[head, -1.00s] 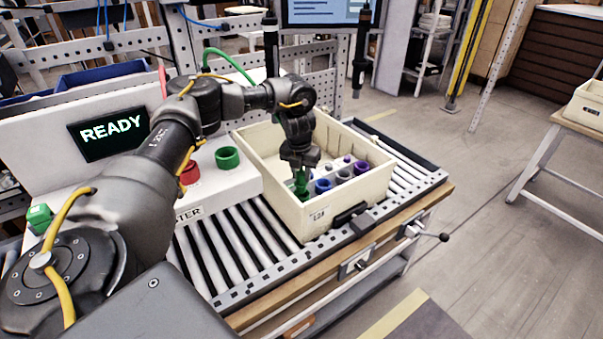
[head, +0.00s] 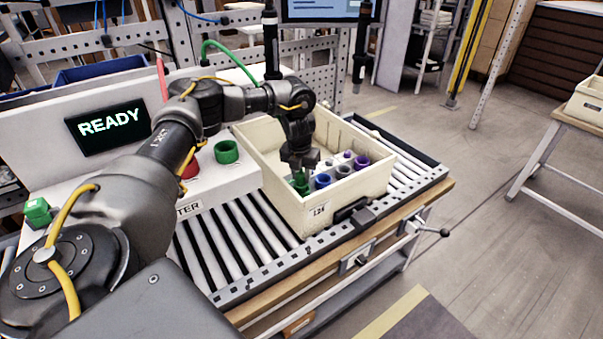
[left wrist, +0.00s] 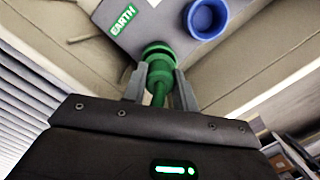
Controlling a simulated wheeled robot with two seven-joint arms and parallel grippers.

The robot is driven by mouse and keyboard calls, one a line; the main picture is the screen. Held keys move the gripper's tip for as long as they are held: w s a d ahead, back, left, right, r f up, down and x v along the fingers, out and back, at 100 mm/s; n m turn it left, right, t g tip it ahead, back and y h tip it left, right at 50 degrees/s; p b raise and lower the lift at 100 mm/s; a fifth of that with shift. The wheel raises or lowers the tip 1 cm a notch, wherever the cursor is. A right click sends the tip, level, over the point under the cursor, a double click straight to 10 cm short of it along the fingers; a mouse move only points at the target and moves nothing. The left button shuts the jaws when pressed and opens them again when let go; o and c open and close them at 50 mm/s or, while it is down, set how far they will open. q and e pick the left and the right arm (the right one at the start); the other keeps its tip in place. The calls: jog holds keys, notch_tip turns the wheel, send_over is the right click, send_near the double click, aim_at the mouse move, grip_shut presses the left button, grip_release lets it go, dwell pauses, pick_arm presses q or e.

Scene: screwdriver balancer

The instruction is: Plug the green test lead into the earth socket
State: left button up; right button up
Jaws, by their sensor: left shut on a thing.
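My left gripper (head: 300,164) is inside the cream bin (head: 346,196), at the near-left end of its row of sockets. It is shut on the green plug (left wrist: 158,76) of the test lead, which shows between the fingers in the left wrist view. The plug's front end meets the green earth socket (left wrist: 157,50), beside the green EARTH label (left wrist: 122,19). The fingers and plug hide part of the socket, so I cannot tell how deep the plug sits. A green cable (head: 229,60) arcs behind my arm. My right gripper is not in view.
A blue socket (left wrist: 206,18) is close beside the earth socket. Grey and purple sockets (head: 361,161) lie further along the row. The bin stands on a roller conveyor (head: 232,240). The tester screen (head: 108,129) reads READY. A green ring (head: 227,152) is on the tester.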

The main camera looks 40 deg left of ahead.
pick_arm(q)
jog(key=shift+f, duration=0.75)
jog(key=o, duration=1.1)
jog(key=shift+r+b, duration=0.4)
jog(key=shift+r, duration=0.15)
jog(key=r, duration=0.3)
jog(key=s+r, duration=0.1)
jog(key=r, duration=0.5)
jog(key=shift+s+d+r, duration=0.15)
jog(key=shift+d+r, duration=0.05)
jog(key=shift+r, duration=0.15)
